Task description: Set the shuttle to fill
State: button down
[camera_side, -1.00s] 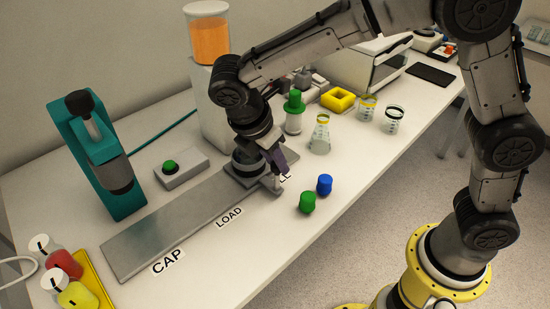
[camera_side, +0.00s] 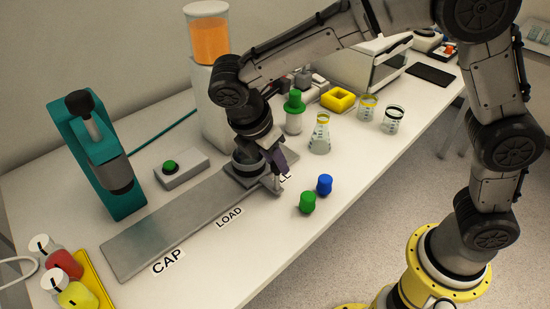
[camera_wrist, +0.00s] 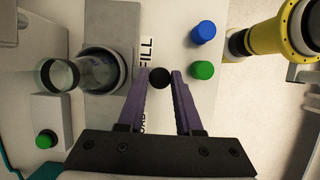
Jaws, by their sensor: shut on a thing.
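The shuttle (camera_side: 236,174) is a grey plate on the long metal track (camera_side: 165,226), beside the FILL label, which my gripper partly covers in the side view. A grey ring on the shuttle holds a clear glass vessel (camera_wrist: 95,70), seen in the wrist view. A black round knob (camera_wrist: 160,78) lies between my purple fingertips. My gripper (camera_wrist: 161,80) is shut on this knob, just below the end of the FILL label (camera_wrist: 147,48) in the wrist view. In the side view my gripper (camera_side: 275,181) is low at the shuttle's front edge.
A dispenser with orange juice (camera_side: 210,40) stands behind the shuttle. A teal press (camera_side: 100,150) and a green-button box (camera_side: 181,167) stand left. A blue cap (camera_side: 324,184) and green cap (camera_side: 307,202) lie close to my gripper. A flask (camera_side: 320,135) stands behind.

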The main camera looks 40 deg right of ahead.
jog(key=shift+d+r, duration=0.1)
jog(key=shift+d, duration=1.95)
jog(key=c, duration=0.6)
grip_release()
jog(key=v, duration=1.3)
jog(key=shift+a+r, duration=0.25)
jog(key=shift+r, duration=0.05)
